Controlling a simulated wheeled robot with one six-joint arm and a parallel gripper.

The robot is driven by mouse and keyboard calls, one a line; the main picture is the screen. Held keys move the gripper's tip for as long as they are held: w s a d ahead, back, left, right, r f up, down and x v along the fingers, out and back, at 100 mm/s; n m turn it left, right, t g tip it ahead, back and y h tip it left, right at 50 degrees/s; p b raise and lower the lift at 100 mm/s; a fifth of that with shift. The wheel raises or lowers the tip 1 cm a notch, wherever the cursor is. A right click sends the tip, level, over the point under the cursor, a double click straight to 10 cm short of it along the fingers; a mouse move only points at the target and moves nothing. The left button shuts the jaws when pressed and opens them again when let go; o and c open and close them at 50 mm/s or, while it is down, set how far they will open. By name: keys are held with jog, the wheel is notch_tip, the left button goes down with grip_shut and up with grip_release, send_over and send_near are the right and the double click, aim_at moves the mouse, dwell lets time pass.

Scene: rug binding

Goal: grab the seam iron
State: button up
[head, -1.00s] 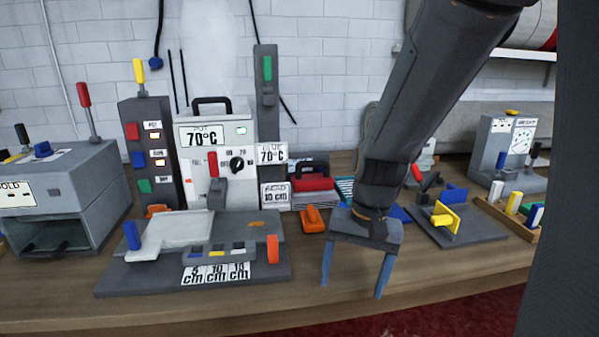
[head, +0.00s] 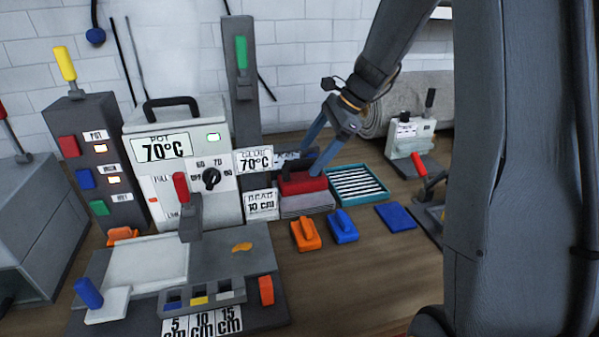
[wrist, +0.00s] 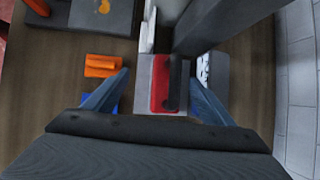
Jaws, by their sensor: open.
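The seam iron, a red block with a dark handle (head: 303,183), rests on a grey stand (head: 308,204) beside the white pot unit. In the wrist view the red iron (wrist: 160,88) lies between my two fingers, with its dark handle toward the right finger. My gripper (head: 309,161) is open, and its blue-grey fingers come down over the iron from the upper right. In the wrist view my gripper (wrist: 159,75) has a gap on both sides of the iron. The fingers partly hide the handle in the head view, and I cannot tell whether they touch it.
A grey column (head: 243,90) and the white pot unit (head: 180,160) stand close on the left. Orange (head: 305,234) and blue (head: 342,226) handled blocks lie in front. A teal tray (head: 359,184) is on the right.

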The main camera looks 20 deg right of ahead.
aim_at(296, 179)
jog(key=shift+w+f+b, duration=0.3)
jog(key=shift+w+b, duration=0.1)
jog(key=shift+w, duration=0.05)
jog(key=shift+f, duration=0.15)
jog(key=shift+w+f+b, duration=0.6)
jog(key=shift+f+b, duration=0.25)
jog(key=shift+b, duration=0.15)
jog(key=shift+p+x, duration=1.25)
jog(key=shift+x, duration=2.65)
jog(key=shift+w+d, duration=0.1)
jog(key=shift+w, duration=0.1)
grip_shut()
